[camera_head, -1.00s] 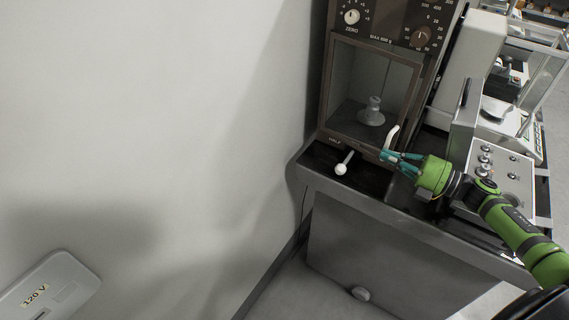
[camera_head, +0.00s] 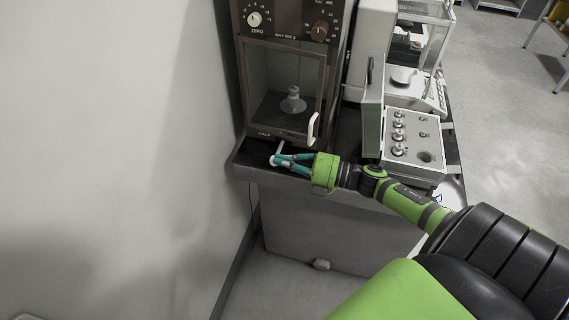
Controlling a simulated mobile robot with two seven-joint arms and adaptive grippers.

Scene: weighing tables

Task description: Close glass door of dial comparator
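The dial comparator (camera_head: 238,85) is a tall brown cabinet against the wall, with dials above a glass door (camera_head: 268,72). The door looks flush or nearly flush with the cabinet front; a small gap cannot be ruled out. Its white curved handle (camera_head: 313,128) is at the door's lower right. My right gripper (camera_head: 277,160) has teal fingers and is below and left of the handle, apart from it. Its fingertips are at the white-knobbed lever (camera_head: 281,146) under the door and partly cover the knob. Whether they grip it is unclear. My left gripper is not in view.
A round-based weight (camera_head: 292,103) stands behind the glass. A grey control box (camera_head: 412,145) and a balance with a pan (camera_head: 403,75) stand to the right on the dark table. The wall (camera_head: 110,150) is close on the left. Open floor (camera_head: 500,100) lies at the right.

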